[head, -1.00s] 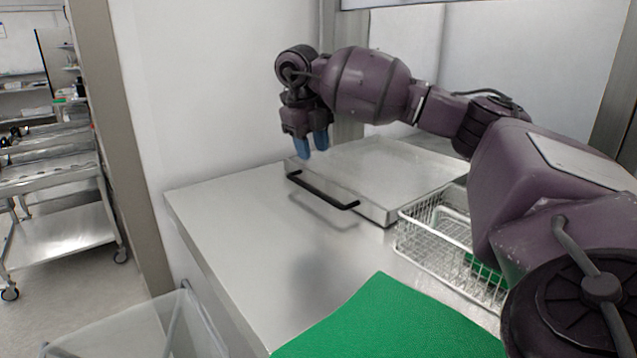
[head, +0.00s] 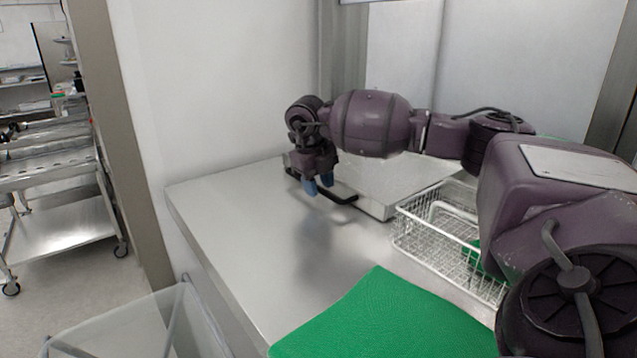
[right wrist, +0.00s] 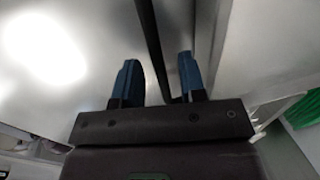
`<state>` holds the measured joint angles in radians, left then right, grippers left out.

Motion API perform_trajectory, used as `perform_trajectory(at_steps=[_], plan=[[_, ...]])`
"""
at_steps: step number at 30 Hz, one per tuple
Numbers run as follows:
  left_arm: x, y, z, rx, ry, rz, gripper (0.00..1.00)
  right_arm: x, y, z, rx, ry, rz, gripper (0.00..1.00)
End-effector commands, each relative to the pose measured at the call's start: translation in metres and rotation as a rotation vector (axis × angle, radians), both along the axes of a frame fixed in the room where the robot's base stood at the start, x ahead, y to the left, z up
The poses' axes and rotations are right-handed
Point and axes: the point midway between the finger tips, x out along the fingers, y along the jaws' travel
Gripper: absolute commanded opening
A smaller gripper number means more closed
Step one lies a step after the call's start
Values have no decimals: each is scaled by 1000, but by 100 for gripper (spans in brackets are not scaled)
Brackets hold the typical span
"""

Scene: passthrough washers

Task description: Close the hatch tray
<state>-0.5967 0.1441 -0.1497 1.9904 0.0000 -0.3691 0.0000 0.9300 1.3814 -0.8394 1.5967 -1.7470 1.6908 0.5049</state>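The hatch tray (head: 376,208) is a flat, shiny metal tray at the back of the steel counter. A black bar handle (head: 345,200) runs along its front. My right gripper (head: 319,187) points down at the handle and hides part of it. In the right wrist view, my two blue fingers (right wrist: 158,72) are apart, and the handle (right wrist: 150,40) runs through the gap between them without visible contact. I cannot tell exactly how deep it sits between the fingers. The tray's far part is hidden behind my right arm. My left gripper is not in view.
A white wire basket (head: 440,252) stands right of the tray. A green mat (head: 385,322) lies at the counter's front. The steel counter (head: 250,235) is bare left of the tray, beside a white wall. A metal cart (head: 65,215) stands at far left.

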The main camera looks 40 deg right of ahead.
Motion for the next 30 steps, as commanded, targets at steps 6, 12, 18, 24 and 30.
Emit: perform_trajectory(at_steps=[6, 12, 18, 24, 30], plan=[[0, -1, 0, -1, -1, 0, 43, 0, 0, 0, 0, 0, 0, 35], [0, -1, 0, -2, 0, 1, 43, 0, 0, 0, 0, 0, 0, 4], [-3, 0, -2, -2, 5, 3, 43, 0, 0, 0, 0, 0, 0, 0], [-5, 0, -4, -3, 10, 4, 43, 0, -4, 0, -1, 0, -1, 0], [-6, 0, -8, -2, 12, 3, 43, -4, -35, 1, -3, -1, -6, 0]])
